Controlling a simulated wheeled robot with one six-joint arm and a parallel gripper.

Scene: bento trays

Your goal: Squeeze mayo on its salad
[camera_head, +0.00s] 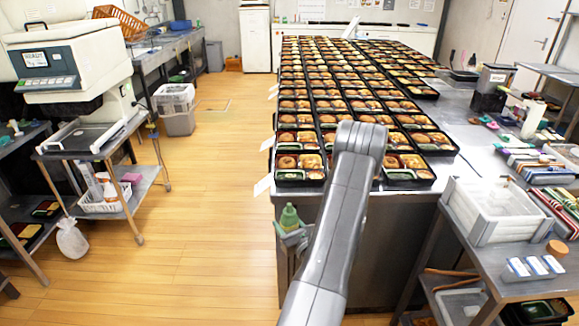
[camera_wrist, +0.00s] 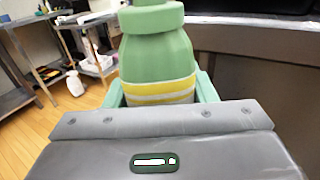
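A green squeeze bottle (camera_head: 289,218) with a green cap is upright just off the front left corner of the long steel table, below its top. In the wrist view the bottle (camera_wrist: 158,62) shows a yellow and white band and fills the space between pale green finger pads. My gripper (camera_head: 291,233) is shut on the bottle; its fingers (camera_wrist: 161,92) sit on both sides of the lower body. Many black bento trays (camera_head: 299,184) stand in rows on the table. Small green and yellow portions show in the near trays, but I cannot tell which is the salad. My arm hides part of the nearest trays.
The steel table edge (camera_head: 410,196) is close to the right of the bottle. A side table with white stacked crates (camera_head: 492,212) stands at the right. A trolley (camera_head: 118,190) with a machine is at the left. The wooden floor between is clear.

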